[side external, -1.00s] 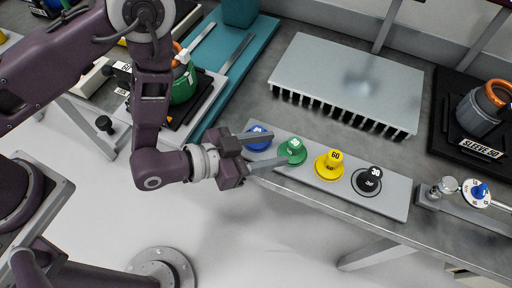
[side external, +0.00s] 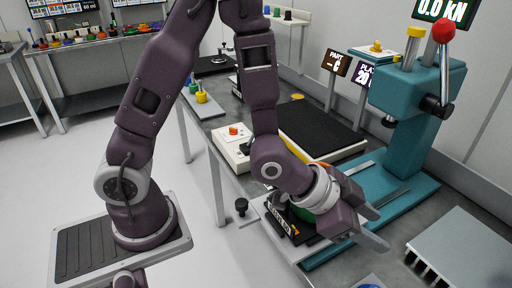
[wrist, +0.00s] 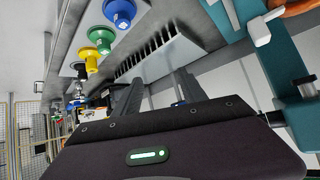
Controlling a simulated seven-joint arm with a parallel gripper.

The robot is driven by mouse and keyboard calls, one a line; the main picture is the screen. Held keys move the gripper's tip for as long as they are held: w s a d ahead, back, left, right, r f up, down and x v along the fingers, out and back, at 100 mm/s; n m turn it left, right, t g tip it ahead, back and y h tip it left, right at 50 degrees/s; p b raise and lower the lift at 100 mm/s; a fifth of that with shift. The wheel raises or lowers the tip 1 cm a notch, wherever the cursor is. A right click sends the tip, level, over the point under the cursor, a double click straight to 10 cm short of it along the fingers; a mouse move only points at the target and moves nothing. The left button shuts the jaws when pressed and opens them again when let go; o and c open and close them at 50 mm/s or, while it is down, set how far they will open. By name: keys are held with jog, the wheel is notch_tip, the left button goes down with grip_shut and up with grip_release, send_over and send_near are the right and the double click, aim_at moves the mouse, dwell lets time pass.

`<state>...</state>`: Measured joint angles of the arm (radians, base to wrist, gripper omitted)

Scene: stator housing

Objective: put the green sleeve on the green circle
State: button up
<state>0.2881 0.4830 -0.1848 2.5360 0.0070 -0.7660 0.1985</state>
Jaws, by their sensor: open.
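The green sleeve (wrist: 101,38) stands in a row on a grey plate, between the blue sleeve (wrist: 119,10) and the yellow sleeve (wrist: 90,60). My gripper (wrist: 158,75) is open and empty, with its fingers apart from the green sleeve, which is beyond them to the upper left in the wrist view. In the side external view my gripper (side external: 380,228) points right, and the green sleeve is out of frame. Only part of the blue sleeve (side external: 369,282) shows at the bottom edge there. I cannot make out a green circle in either view.
A finned grey block (side external: 465,250) stands at the right, and it also shows beyond my fingers (wrist: 165,48). A teal press (side external: 415,110) rises behind my gripper. A green housing (side external: 303,214) sits in a fixture behind my wrist. A white control box (side external: 235,145) stands nearby.

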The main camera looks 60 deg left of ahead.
jog(key=s+a+r+n+y, duration=0.3)
jog(key=s+a+r, duration=0.1)
jog(key=a+r, duration=0.55)
jog(key=s+a+r+n+g+y, duration=0.1)
jog(key=s+a, duration=0.3)
jog(key=s, duration=0.4)
jog(key=s+a+r+n+g+y, duration=0.1)
jog(key=s+a+r+n+g, duration=0.1)
jog(key=s+a, duration=0.3)
jog(key=s+r+n, duration=0.1)
jog(key=s, duration=0.2)
jog(key=shift+s+a, duration=0.15)
jog(key=shift+s, duration=0.25)
